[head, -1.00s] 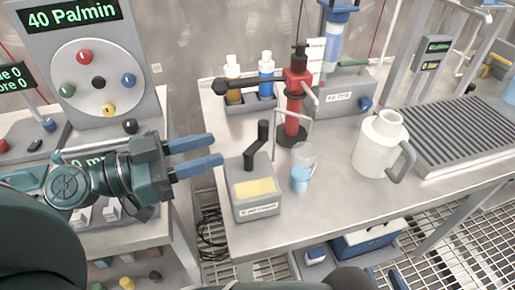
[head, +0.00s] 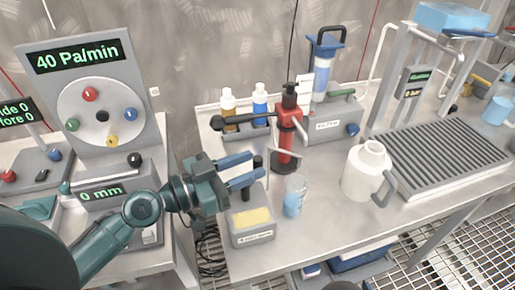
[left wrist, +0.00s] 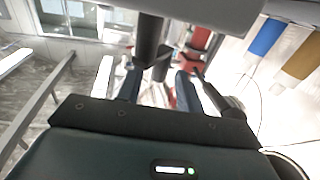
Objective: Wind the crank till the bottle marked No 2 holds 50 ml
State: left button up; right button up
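A small grey box (head: 250,235) with a yellow panel stands near the bench's left edge. A black crank handle (head: 258,163) stands up from its back. My left gripper (head: 256,168) is beside the handle, its two blue fingers apart and pointing at it. In the left wrist view the fingers (left wrist: 158,88) are spread, with a black post (left wrist: 160,66) ahead between them; I cannot tell if they touch. A clear glass vessel (head: 294,198) with blue liquid stands right of the box. No number is readable on it. My right gripper is not in view.
A red pump (head: 287,130) with a black lever stands behind the glass. Orange (head: 228,108) and blue (head: 260,104) bottles are at the back. A white jug (head: 364,170) stands to the right. A dial panel (head: 100,100) reads 40 Pa/min.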

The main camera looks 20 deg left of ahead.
aim_at(254, 165)
pick_arm(q)
jog(key=shift+p+x, duration=0.35)
jog(key=shift+x, duration=1.05)
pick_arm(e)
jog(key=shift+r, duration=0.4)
pick_arm(q)
jog(key=shift+c, duration=0.2)
grip_shut()
jog(key=b, duration=0.2)
jog(key=shift+f+m+g+h+b, duration=0.25)
jog(key=shift+m+g+h+b, duration=0.05)
jog(key=shift+h+b, duration=0.1)
jog(key=shift+d+h+b, duration=0.1)
jog(key=shift+h+b, duration=0.2)
jog(key=shift+b, duration=0.2)
jog(key=shift+s+d+r+m+g+b, duration=0.1)
jog(key=shift+d+r+m+g+b, duration=0.05)
jog(key=shift+m+g+b, duration=0.45)
jog(key=shift+r, duration=0.15)
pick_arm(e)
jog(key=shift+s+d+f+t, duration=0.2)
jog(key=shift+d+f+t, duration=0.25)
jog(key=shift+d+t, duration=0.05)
